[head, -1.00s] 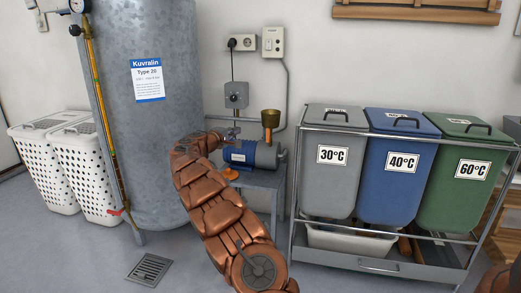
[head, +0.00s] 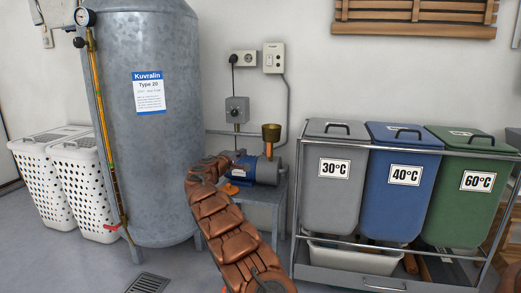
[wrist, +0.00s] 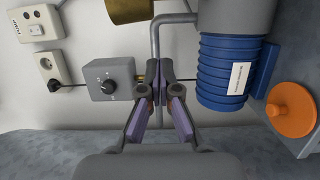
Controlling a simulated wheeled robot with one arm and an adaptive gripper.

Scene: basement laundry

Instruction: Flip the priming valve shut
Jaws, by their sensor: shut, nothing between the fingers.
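The blue pump (head: 255,170) sits on a small grey stand, with a brass priming funnel (head: 271,132) above its right end. In the wrist view the ribbed blue pump body (wrist: 228,70) is at the right and the funnel (wrist: 130,10) is at the top edge. My gripper (wrist: 158,84) is shut and empty, its fingertips together in front of the wall and a grey pipe. A small brass piece (wrist: 141,79) shows partly behind the left finger. I cannot make out the priming valve's lever or its position. In the head view my gripper (head: 238,155) is small, by the pump's left end.
A grey switch box (wrist: 108,80) with a dark knob is on the wall left of my fingers. An orange disc (wrist: 291,108) is beside the pump. A large galvanized tank (head: 150,190) stands left, and a rack of lidded bins (head: 332,190) stands right.

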